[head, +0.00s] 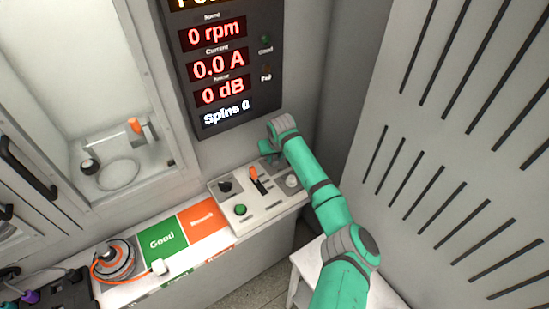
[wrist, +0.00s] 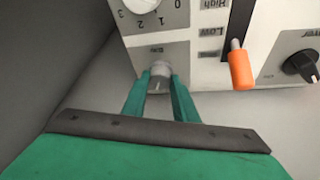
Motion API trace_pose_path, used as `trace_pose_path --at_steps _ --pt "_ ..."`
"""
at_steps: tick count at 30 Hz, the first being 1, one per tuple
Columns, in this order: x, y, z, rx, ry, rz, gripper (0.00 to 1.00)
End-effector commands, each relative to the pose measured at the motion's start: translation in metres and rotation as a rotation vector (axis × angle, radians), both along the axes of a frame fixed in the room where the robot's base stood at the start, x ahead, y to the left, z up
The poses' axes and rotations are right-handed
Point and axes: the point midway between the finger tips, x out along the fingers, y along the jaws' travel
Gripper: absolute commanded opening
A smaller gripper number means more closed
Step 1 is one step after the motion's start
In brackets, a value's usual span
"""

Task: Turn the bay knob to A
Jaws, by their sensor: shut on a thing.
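The bay knob (wrist: 160,70) is a small pale grey knob near the panel's edge in the wrist view, under a small upside-down label. My gripper (wrist: 160,80) is shut on the knob, one green finger on each side. A thin mark shows on the knob's near side, pointing roughly down in the wrist picture. I cannot read any A or B marking beside it. In the head view my gripper (head: 268,152) reaches down at the back right of the control panel (head: 268,212), and my arm hides the knob.
Close by are a white numbered dial (wrist: 150,8), an orange-tipped lever (wrist: 240,68) and a black knob (wrist: 300,66). The panel also has a green button (head: 240,210). A display (head: 222,65) reads 0 rpm. A hub motor (head: 113,260) sits left of the Good mat (head: 163,240).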

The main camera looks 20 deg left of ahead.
Motion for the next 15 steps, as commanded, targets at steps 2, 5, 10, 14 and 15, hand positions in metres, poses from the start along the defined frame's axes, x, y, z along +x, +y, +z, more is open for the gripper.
trace_pose_path --at_steps 2,5,10,14,15 --pt "0.0001 -0.0009 -0.0008 0.001 0.002 0.037 0.04" --pt "0.0004 -0.0014 -0.0007 0.001 0.003 0.105 0.04" --pt "0.0014 -0.0017 -0.0006 0.003 0.003 0.253 0.04" --pt "0.0022 -0.0027 -0.0006 0.003 0.003 0.376 0.04" --pt "0.0026 -0.0027 -0.0006 0.003 0.003 0.414 0.04"
